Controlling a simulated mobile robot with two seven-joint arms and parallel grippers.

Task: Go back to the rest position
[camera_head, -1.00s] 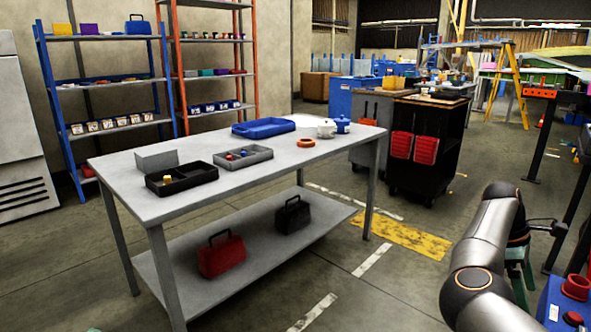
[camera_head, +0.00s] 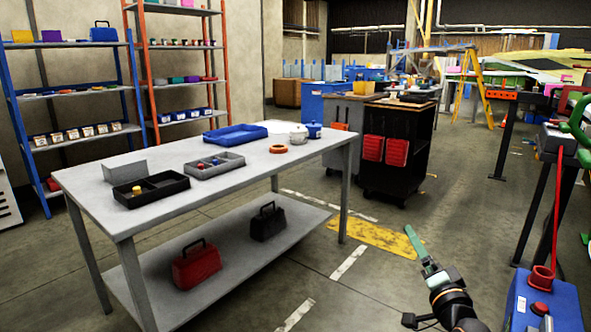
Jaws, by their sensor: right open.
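My right gripper (camera_head: 416,276) is at the lower right, low over the floor in front of the yellow floor marking. It is open and I see nothing between its fingers. My left gripper is not in view.
A grey table (camera_head: 100,205) with trays stands to the left, clear of my right gripper. A blue box (camera_head: 545,305) with red knobs is close on the right. A black tool cart (camera_head: 395,185) stands beyond. Open floor lies between table and blue box.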

